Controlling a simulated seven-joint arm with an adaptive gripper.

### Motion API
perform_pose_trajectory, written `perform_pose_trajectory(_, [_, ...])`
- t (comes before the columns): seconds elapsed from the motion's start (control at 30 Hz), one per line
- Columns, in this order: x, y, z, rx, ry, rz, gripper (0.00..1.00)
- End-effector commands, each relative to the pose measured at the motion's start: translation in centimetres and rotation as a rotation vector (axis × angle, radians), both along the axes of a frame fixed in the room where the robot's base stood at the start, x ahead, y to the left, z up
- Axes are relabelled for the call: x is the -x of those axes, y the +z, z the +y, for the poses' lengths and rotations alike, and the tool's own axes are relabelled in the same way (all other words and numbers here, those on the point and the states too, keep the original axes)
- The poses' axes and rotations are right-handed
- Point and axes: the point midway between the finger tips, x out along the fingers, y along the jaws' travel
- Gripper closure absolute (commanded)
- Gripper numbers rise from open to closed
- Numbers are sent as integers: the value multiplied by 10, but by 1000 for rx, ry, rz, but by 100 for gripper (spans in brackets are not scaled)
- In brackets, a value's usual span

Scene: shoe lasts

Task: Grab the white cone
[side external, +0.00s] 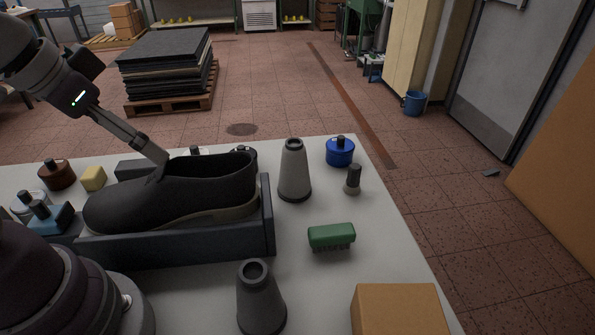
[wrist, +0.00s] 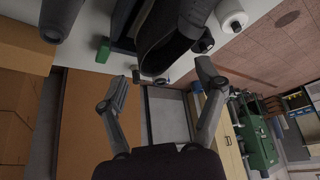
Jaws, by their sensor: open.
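A pale grey-white cone (side external: 294,172) with a dark base and open top stands upright on the table, right of the dark shoe. A darker grey cone (side external: 261,300) stands upright at the front of the table. My gripper (side external: 158,154) is left of the pale cone, above the shoe's back edge in the side view; I cannot tell if it touches the shoe. In the wrist view my gripper (wrist: 168,72) has its fingers spread, with nothing between them. I cannot make out the pale cone for certain in the wrist view.
The black shoe (side external: 170,190) sits in a dark tray (side external: 180,246) between my gripper and the pale cone. A blue tin (side external: 340,152), a small grey bottle (side external: 352,180) and a green brush (side external: 331,236) are right of the cone. A cardboard box (side external: 400,310) stands front right.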

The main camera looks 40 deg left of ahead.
Motion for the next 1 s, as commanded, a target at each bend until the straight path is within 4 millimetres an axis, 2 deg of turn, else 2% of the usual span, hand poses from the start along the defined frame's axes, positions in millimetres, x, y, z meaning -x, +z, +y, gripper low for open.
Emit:
perform_pose_trajectory(0.33, [0, 0, 0, 0, 0, 0, 18])
perform_pose_trajectory(0.43, [-12, 6, -1, 2, 4, 10, 18])
perform_pose_trajectory(0.53, [-43, 16, -3, 7, 17, 31, 18])
perform_pose_trajectory(0.63, [-87, 19, -8, 10, 36, 54, 18])
perform_pose_trajectory(0.8, [-158, -3, -22, 9, 67, 85, 18])
perform_pose_trajectory(0.9, [-184, -20, -29, 6, 82, 95, 18])
perform_pose_trajectory(1.0, [-196, -30, -33, 5, 87, 99, 18])
